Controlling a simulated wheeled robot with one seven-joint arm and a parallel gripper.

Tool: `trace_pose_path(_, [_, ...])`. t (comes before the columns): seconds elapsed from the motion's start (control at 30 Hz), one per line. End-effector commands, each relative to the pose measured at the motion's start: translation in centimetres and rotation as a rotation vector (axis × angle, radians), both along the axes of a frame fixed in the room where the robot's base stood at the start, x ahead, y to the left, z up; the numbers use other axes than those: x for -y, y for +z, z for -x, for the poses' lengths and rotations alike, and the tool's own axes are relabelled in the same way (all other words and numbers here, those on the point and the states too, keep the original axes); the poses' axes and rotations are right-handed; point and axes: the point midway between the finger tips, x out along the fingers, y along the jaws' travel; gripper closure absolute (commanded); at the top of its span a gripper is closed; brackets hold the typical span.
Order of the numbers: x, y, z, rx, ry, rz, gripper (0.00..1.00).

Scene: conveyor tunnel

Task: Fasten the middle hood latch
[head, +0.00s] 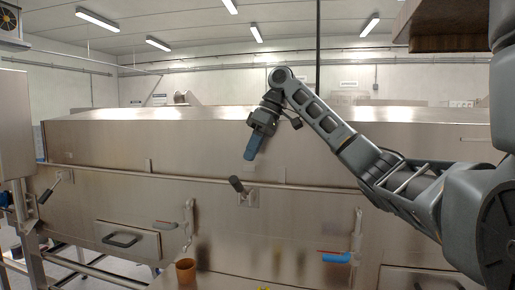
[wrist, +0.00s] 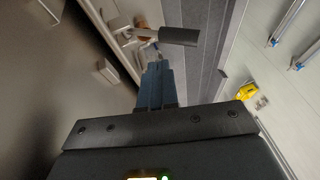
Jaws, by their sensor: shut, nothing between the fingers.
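The middle hood latch (head: 238,186) has a dark grip that sticks out up and to the left from a metal plate on the steel front, just below the long rail. In the wrist view the latch grip (wrist: 166,36) lies across the picture just beyond my fingertips, with its pale bracket at its left. My gripper (head: 250,155) has blue fingers, shut and empty, pointing down in front of the hood, above the latch in the picture. The shut fingers also show in the wrist view (wrist: 157,72), apart from the grip as far as I can tell. The steel hood (head: 200,135) appears lowered.
Another latch (head: 55,187) is at the left. A yellow object (wrist: 245,91) is on the floor side in the wrist view.

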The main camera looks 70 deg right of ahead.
Motion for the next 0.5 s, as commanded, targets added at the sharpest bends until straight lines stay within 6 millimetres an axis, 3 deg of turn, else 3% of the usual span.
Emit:
trace_pose_path(0.1, [-0.4, -2.2, -0.6, -0.001, 0.002, 0.002, 1.00])
trace_pose_path(0.5, [-2.7, -4.2, -1.0, 0.001, -0.002, 0.001, 1.00])
